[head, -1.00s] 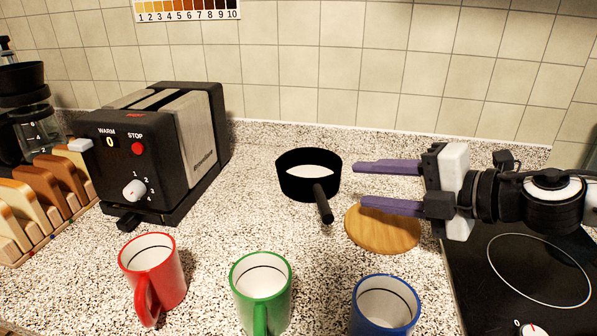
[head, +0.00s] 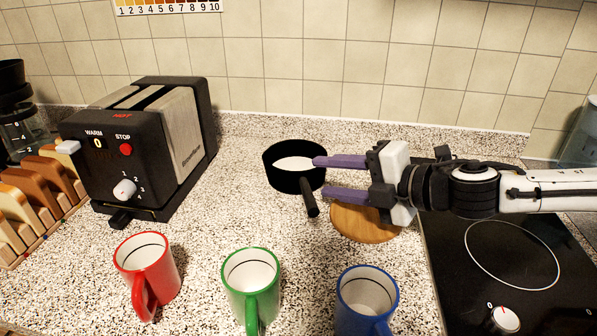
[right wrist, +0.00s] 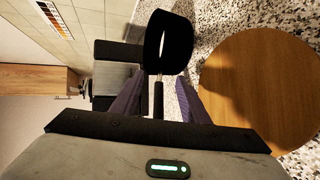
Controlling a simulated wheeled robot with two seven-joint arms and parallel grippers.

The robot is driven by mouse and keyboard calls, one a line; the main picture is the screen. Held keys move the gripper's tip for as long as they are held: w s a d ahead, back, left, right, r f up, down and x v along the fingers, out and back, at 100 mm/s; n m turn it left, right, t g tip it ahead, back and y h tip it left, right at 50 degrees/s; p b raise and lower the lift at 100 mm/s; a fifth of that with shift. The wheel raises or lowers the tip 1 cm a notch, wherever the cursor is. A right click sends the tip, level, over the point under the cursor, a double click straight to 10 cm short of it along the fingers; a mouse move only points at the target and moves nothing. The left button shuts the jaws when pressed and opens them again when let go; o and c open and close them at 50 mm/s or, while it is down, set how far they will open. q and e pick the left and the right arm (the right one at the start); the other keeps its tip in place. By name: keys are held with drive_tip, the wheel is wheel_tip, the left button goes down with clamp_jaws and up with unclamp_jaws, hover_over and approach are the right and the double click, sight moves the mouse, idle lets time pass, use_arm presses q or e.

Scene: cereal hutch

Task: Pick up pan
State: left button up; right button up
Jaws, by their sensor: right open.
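A small black pan (head: 295,180) with a pale inside stands on the speckled counter right of the toaster. Its black handle (head: 311,204) points toward the front. My right gripper (head: 322,176) is open and comes in from the right; its purple fingertips are at the pan's right side, close to the handle. In the right wrist view the pan (right wrist: 168,42) is ahead of the fingers, and the handle (right wrist: 158,100) lies in the gap between them. Whether a finger touches the pan I cannot tell. My left gripper is out of view.
A round wooden board (head: 362,226) lies under my right gripper, beside a black cooktop (head: 480,285). A red mug (head: 148,275), a green mug (head: 250,290) and a blue mug (head: 366,300) stand in front. A black toaster (head: 125,160) and a bread rack (head: 40,215) are at left.

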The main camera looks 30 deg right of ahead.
sight(306, 175)
drive_tip(key=shift+w+a+p, duration=0.5)
drive_tip(key=shift+w+p, duration=0.3)
drive_tip(key=shift+p, duration=0.2)
drive_tip(key=shift+p+x, duration=0.35)
drive_tip(key=shift+x, duration=0.45)
drive_tip(key=shift+w+a+f, duration=0.25)
drive_tip(key=shift+w+f, duration=0.15)
drive_tip(key=shift+f, duration=0.1)
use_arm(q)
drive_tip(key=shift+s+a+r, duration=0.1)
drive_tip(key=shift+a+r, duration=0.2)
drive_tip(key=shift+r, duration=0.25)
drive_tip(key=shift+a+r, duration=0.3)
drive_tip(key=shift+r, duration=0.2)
use_arm(e)
clamp_jaws()
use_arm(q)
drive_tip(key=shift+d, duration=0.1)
